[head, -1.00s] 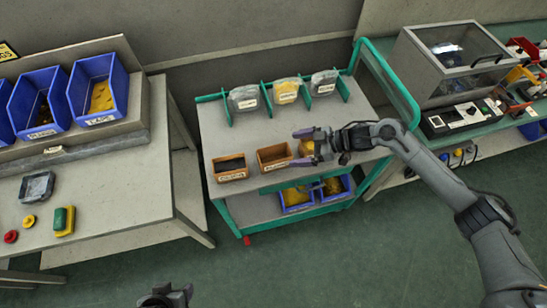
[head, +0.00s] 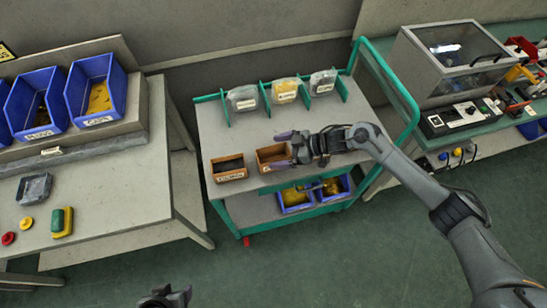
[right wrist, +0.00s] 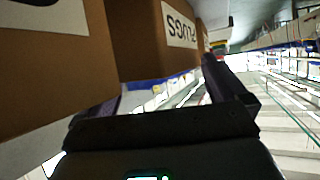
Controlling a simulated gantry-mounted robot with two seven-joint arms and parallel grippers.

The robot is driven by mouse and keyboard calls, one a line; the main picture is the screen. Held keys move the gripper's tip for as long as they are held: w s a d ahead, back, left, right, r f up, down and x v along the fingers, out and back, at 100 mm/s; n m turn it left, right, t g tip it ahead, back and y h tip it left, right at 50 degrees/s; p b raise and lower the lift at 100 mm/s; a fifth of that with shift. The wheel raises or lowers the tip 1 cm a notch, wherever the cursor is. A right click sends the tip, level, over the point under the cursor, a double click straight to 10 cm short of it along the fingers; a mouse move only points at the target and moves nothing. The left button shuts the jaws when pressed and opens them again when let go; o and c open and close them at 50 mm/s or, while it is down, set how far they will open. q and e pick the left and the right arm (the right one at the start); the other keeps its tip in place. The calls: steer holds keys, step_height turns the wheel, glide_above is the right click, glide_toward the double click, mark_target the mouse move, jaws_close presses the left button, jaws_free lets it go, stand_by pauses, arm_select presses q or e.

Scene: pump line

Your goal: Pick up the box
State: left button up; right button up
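Two small brown open boxes stand on the cart's top shelf: a left box (head: 228,168) with dark contents and a middle box (head: 273,157), both with white front labels. A third spot to their right is covered by my right gripper. My right gripper (head: 285,149) is open at the right side of the middle box, one finger over its rim area. My left gripper (head: 172,292) looks open and empty at the bottom edge.
The grey cart (head: 213,128) has green rails and holds three bagged packs (head: 284,91) at its back. Blue bins (head: 296,199) sit on its lower shelf. A workbench (head: 110,190) with blue bins is left; a lidded machine (head: 445,60) is right.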

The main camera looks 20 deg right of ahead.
steer(key=c, duration=1)
